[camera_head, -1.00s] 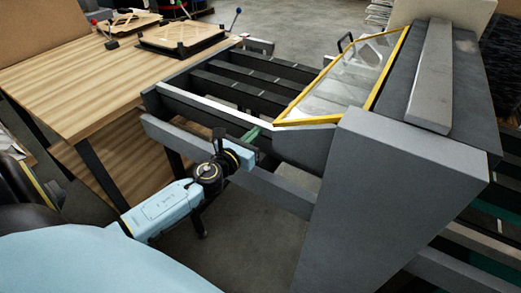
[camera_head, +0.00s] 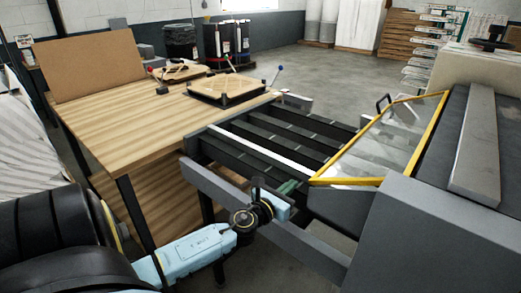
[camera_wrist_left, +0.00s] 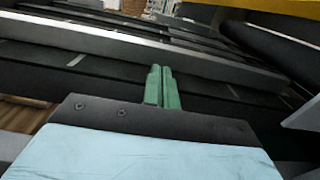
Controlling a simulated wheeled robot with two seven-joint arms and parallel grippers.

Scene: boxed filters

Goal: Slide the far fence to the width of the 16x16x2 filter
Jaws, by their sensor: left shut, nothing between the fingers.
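My left gripper (camera_head: 288,187) is shut, with its green fingers together and empty. It reaches over the near side of the machine's infeed bed, close to the yellow-framed clear guard. In the left wrist view the shut fingers (camera_wrist_left: 162,86) point at a long grey rail (camera_wrist_left: 95,40) crossing ahead; I cannot tell whether they touch it. In the head view a pale-topped rail (camera_head: 258,150) runs along the bed, with dark bars beyond it. I cannot tell for sure which bar is the far fence. A square cardboard-framed filter (camera_head: 228,88) lies on the wooden table. My right gripper is out of view.
The wooden table (camera_head: 130,120) adjoins the bed at left. The yellow-framed guard (camera_head: 385,145) and grey machine housing (camera_head: 430,225) bound the right. Open floor lies beyond.

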